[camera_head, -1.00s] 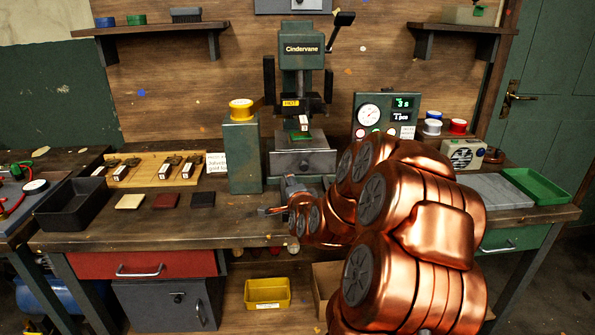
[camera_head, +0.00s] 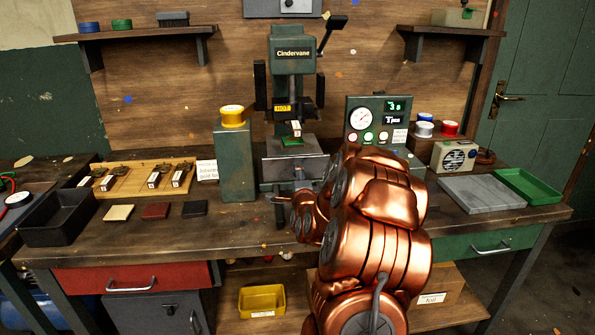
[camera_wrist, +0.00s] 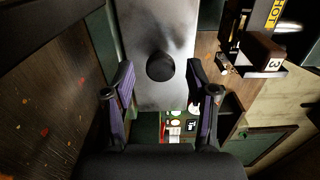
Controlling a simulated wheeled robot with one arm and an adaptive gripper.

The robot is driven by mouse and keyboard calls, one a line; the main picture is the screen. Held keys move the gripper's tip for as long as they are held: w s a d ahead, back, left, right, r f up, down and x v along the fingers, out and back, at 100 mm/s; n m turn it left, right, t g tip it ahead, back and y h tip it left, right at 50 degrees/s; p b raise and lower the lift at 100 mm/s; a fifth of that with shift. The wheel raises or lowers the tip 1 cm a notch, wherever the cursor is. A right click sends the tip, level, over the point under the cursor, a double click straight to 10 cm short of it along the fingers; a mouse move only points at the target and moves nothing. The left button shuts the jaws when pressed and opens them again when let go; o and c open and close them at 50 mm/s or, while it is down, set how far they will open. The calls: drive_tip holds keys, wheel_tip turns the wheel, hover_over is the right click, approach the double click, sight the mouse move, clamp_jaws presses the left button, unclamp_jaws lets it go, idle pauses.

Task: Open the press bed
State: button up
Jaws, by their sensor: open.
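The press (camera_head: 297,55), marked "Cindervane", stands at the back middle of the bench. Its bed front (camera_head: 280,172) is a grey metal block below the press head, with a green piece (camera_head: 291,141) on top. In the wrist view the bed's metal face (camera_wrist: 150,25) carries a round black knob (camera_wrist: 160,67). My gripper (camera_wrist: 161,80) is open, with one finger on each side of the knob and visible gaps to it. In the head view my gripper (camera_head: 285,203) is just in front of the bed, partly hidden by my copper arm.
A yellow "HOT" label (camera_head: 282,108) marks the press head. A black tray (camera_head: 60,218) and a wooden rack (camera_head: 135,178) are further left.

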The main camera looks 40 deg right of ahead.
drive_tip(key=shift+x, duration=0.8)
drive_tip(key=shift+w+d, duration=0.25)
drive_tip(key=shift+w, duration=0.05)
clamp_jaws()
